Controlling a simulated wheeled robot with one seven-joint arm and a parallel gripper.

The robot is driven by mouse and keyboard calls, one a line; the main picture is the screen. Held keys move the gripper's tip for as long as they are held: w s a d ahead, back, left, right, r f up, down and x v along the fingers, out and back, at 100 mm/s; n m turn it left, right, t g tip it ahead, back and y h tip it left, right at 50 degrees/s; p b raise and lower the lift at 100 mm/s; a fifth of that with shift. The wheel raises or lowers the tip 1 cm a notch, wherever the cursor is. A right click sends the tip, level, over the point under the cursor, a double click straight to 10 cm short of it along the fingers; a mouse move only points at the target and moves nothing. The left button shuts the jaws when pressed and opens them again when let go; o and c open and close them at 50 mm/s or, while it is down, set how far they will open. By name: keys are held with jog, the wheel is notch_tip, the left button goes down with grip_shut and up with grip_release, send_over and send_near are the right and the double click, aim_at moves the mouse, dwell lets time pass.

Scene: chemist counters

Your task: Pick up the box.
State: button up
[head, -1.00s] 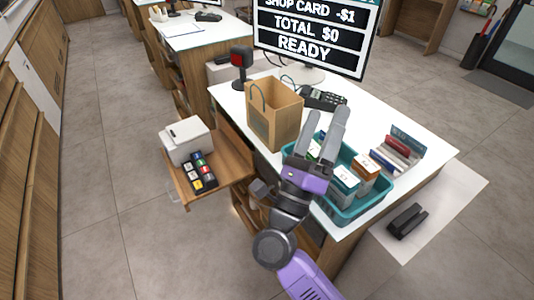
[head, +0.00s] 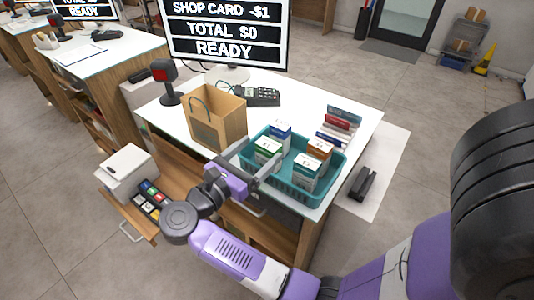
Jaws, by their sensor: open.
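Several small boxes stand in a teal basket (head: 335,172) on the counter: a green-topped white box (head: 267,150), a blue-topped white box (head: 281,130), an orange-topped box (head: 318,150) and a white box with a teal top (head: 307,170). The task does not say which one is meant. My gripper (head: 260,154) is open and empty at the basket's front left, its fingers spread towards the green-topped box. I cannot tell whether a finger touches the basket. The basket wall hides the boxes' lower parts.
A brown paper bag (head: 215,118) stands left of the basket, with a card terminal (head: 262,96) and a monitor (head: 228,32) behind. Several books (head: 337,128) stand to the right. A printer (head: 127,172) sits on a lower shelf at left. Free white counter (head: 310,95) lies behind the basket.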

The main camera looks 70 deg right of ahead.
aim_at(264, 148)
jog(key=shift+f+p+x, duration=0.2)
jog(key=shift+p+x, duration=0.75)
jog(key=shift+x, duration=1.35)
jog(key=c, duration=1.6)
jog(key=shift+r, duration=0.15)
